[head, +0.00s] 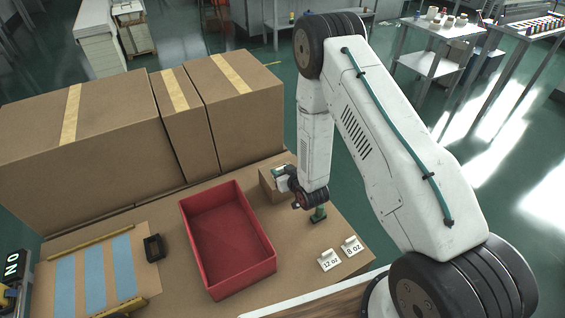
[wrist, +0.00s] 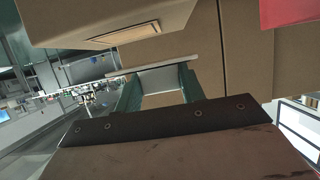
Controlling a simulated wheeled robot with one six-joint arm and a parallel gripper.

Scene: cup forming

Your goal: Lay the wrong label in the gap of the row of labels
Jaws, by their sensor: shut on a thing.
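My gripper (head: 281,178) is at the back of the table beside a small cardboard box (head: 268,188). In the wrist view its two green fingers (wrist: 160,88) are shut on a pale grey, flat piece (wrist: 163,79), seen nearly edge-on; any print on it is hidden. At the left front of the table, blue strips (head: 95,285) lie side by side on a tan board (head: 78,262), with tan bands between them. I cannot tell which band is the gap. The gripper is well to the right of this board.
A red open bin (head: 228,240) stands between the board and my gripper. Large taped cartons (head: 90,140) line the back. A black block (head: 154,248) lies beside the board. Small white signs, "12 oz" (head: 329,260) and "8 oz" (head: 351,246), stand at the right.

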